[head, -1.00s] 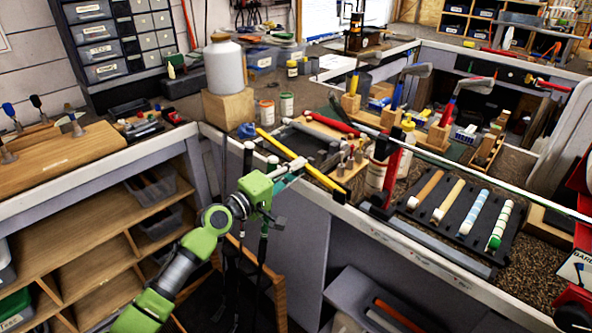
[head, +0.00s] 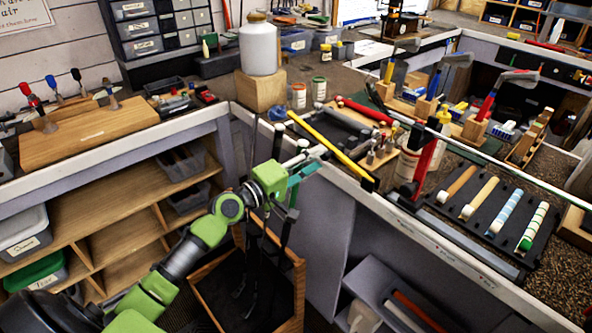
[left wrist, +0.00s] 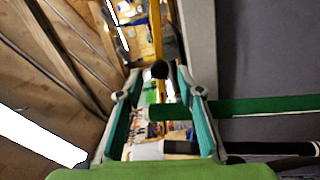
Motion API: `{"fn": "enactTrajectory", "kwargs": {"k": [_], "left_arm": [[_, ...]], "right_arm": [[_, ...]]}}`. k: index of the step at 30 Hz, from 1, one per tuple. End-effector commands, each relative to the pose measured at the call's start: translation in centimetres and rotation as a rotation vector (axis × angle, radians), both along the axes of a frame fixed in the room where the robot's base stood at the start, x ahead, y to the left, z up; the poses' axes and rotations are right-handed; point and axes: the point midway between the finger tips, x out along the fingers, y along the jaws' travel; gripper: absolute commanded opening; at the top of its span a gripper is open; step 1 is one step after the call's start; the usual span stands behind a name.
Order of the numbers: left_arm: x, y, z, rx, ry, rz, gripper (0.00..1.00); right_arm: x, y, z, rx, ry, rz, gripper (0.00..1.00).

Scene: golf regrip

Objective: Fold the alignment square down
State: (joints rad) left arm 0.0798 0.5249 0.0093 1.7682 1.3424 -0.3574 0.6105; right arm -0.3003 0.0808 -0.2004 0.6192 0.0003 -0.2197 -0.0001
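I cannot tell for certain which thing is the alignment square. A long yellow bar (head: 331,146) lies at a slant by the bench's front edge; a yellow strip (left wrist: 157,28) also shows beyond my fingers in the left wrist view. My left gripper (head: 300,172) is just off that edge, below the bar's near-left part. In the left wrist view its two teal fingers (left wrist: 160,92) stand apart. A green bar (left wrist: 250,107) reaches in from the right, its end showing between them, and a dark round knob (left wrist: 160,70) shows near the tips. No grip is visible.
A red upright clamp (head: 425,158) stands on the bench right of the yellow bar. A black rack (head: 480,222) holds several grips. A white jug (head: 258,48) stands on a wooden block. A wooden-framed open box (head: 203,295) stands below my gripper.

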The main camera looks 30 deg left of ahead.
Motion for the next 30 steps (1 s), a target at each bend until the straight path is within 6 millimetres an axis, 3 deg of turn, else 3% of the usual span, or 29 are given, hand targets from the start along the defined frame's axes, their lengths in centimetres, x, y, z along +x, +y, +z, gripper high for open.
{"fn": "enactTrajectory", "kwargs": {"k": [6, 12, 25, 29, 30], "left_arm": [[-4.3, 1.5, -0.2, 0.003, 0.005, -0.001, 0.34], [-6.7, 2.4, -0.2, 0.001, 0.003, 0.000, 0.34], [-7.5, 2.7, 0.0, 0.000, 0.001, -0.001, 0.34], [-7.2, 2.1, 0.6, 0.027, 0.004, -0.022, 0.01], [-7.0, 1.6, 1.3, 0.054, 0.006, -0.044, 0.00]], "right_arm": [[0.1, 0.1, 0.0, 0.000, -0.001, -0.001, 0.35], [0.1, 0.1, 0.0, 0.001, -0.001, -0.001, 0.35], [0.1, 0.1, 0.0, 0.001, -0.001, -0.001, 0.35], [0.1, 0.1, 0.7, 0.001, -0.001, -0.001, 0.35], [0.1, 0.1, 1.3, 0.001, -0.001, -0.001, 0.35]]}}
